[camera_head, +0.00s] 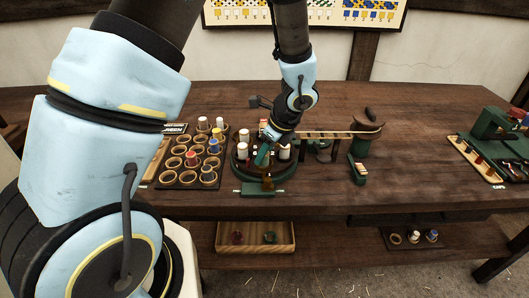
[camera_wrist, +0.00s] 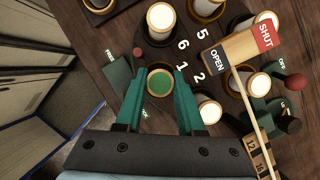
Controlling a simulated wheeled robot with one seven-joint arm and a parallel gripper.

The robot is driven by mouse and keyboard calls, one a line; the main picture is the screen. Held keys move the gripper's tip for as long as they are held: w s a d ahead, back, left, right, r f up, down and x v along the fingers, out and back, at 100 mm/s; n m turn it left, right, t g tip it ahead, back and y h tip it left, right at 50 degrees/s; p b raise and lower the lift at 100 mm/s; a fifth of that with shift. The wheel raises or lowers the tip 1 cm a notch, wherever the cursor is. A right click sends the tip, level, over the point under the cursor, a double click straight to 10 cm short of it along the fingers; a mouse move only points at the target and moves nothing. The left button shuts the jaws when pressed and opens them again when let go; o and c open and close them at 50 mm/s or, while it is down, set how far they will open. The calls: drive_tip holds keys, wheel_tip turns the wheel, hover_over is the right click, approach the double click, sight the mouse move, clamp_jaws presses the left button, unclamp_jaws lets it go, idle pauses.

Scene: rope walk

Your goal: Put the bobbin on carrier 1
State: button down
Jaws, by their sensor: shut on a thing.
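My gripper (camera_wrist: 158,88) has its teal fingers closed on both sides of a round bobbin (camera_wrist: 160,82) with a tan rim and a green middle. The bobbin is beside the number 1 on the dark round carrier plate (camera_wrist: 186,78). I cannot tell whether it is seated on carrier 1 or held just above it; its underside is hidden. In the head view my gripper (camera_head: 264,152) reaches down at the front of the round green-edged machine (camera_head: 241,172). White bobbins stand on other carriers, including those near number 6 (camera_wrist: 160,18) and number 2 (camera_wrist: 208,108).
An OPEN/SHUT sign (camera_wrist: 238,48) and a red knob (camera_wrist: 295,82) are right of the carriers. A rack (camera_head: 175,180) with several cups and bobbins stands left of the machine. A wooden tray (camera_head: 255,248) is below. The table right of the green block (camera_head: 358,172) has bare room.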

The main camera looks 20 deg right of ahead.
drive_tip(key=shift+f, duration=0.1)
drive_tip(key=c, duration=1)
unclamp_jaws()
drive_tip(key=shift+f, duration=0.1)
drive_tip(key=o, duration=0.5)
drive_tip(key=shift+r, duration=0.3)
drive_tip(key=v, duration=1.2)
drive_tip(key=a+n+h, duration=0.1)
drive_tip(key=a+n, duration=0.8)
drive_tip(key=a+n+g+h, duration=0.1)
drive_tip(key=a+n, duration=0.8)
drive_tip(key=a+r+n+h+b, duration=0.1)
drive_tip(key=a+n, duration=0.8)
drive_tip(key=a, duration=0.1)
drive_tip(key=shift+w+g, duration=0.35)
drive_tip(key=shift+g, duration=0.05)
